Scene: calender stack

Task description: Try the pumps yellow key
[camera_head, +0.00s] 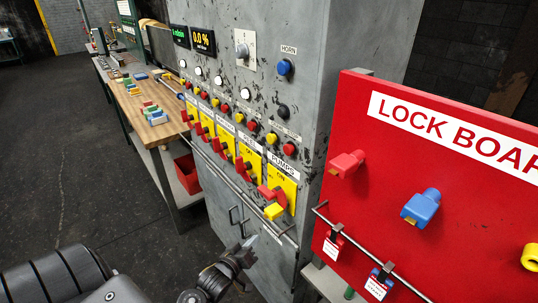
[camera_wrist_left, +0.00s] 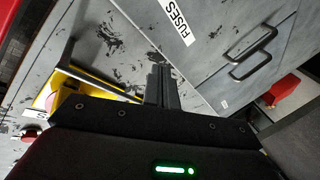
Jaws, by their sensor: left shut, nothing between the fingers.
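The PUMPS switch is the rightmost on the grey cabinet's yellow switch row in the head view, with a yellow plate (camera_head: 287,187) and a red handle (camera_head: 268,194). A yellow key-like block (camera_head: 274,211) sits at the handle's lower end, above the horizontal rail. My left gripper (camera_head: 247,247) is below and left of it, in front of the lower cabinet, apart from the yellow block. In the left wrist view its fingers (camera_wrist_left: 161,84) are shut and empty, against a background of grey cabinet. A yellow plate (camera_wrist_left: 52,91) shows there at left, partly hidden by the gripper body.
A red lock board (camera_head: 380,190) stands at right with red, blue and yellow blocks and hanging tags. The rail (camera_head: 240,191) crosses the cabinet front. A wooden bench (camera_head: 135,105) with coloured blocks is at left. Cabinet handles (camera_wrist_left: 250,52) show in the left wrist view.

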